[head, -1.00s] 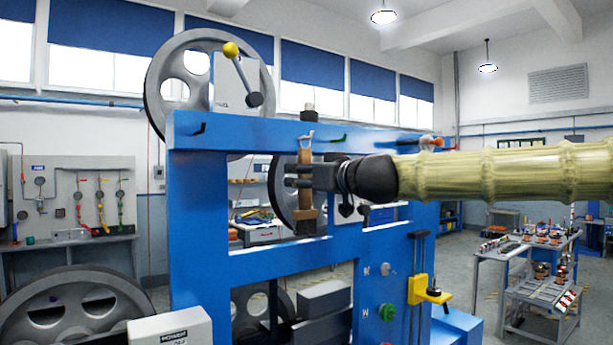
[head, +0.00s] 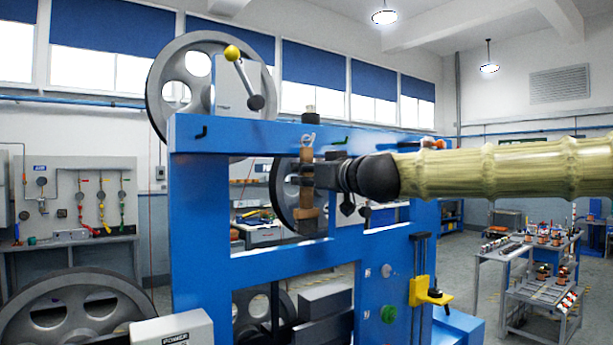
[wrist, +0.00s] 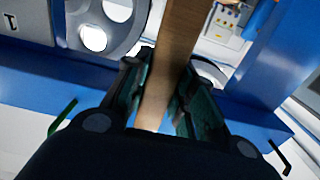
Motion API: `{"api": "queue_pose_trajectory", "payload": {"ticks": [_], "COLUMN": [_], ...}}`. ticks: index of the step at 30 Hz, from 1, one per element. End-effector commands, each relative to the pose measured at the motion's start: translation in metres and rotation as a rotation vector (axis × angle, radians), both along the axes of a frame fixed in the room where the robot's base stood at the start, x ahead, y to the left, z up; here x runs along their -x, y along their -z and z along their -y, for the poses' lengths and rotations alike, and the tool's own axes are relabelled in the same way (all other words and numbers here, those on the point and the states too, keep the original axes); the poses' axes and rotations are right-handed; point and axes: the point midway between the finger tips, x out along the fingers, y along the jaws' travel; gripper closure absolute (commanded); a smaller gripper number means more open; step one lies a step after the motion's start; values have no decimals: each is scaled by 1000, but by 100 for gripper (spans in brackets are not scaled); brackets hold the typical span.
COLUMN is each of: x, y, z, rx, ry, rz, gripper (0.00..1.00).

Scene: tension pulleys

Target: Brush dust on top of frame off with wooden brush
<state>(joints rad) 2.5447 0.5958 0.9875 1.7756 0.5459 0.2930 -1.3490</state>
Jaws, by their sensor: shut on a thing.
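The blue frame (head: 260,133) stands in front of me, with a flat top beam and open windows below it. My gripper (head: 306,175) is shut on the wooden brush (head: 306,193) and holds it roughly upright in front of the beam and the upper opening. A wider wooden block is at the brush's lower end. In the wrist view the brown wood of the brush (wrist: 172,65) runs between the two dark finger pads of my gripper (wrist: 163,85). I cannot make out dust on the beam, nor tell whether the brush touches the frame.
A grey wheel (head: 190,75) and a yellow-knobbed lever (head: 240,72) rise behind the frame's upper left. Small hooks, one green (head: 340,141), sit along the beam. A yellow bracket (head: 428,292) juts from the right post. A trolley with parts (head: 540,290) stands at right.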

Motion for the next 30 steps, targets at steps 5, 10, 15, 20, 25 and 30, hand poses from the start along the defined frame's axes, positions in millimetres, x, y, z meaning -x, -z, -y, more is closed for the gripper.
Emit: {"api": "queue_pose_trajectory", "payload": {"ticks": [5, 10, 15, 20, 25, 30], "x": [0, 1, 3, 6, 9, 10], "y": [0, 0, -1, -1, -2, -2], "z": [0, 0, 2, 4, 6, 7], "rx": [0, 1, 2, 2, 1, 1], "ry": [0, 0, -1, -1, -1, -1], "rz": [0, 1, 1, 1, 1, 1], "gripper": [100, 100, 100, 100, 100, 100]}}
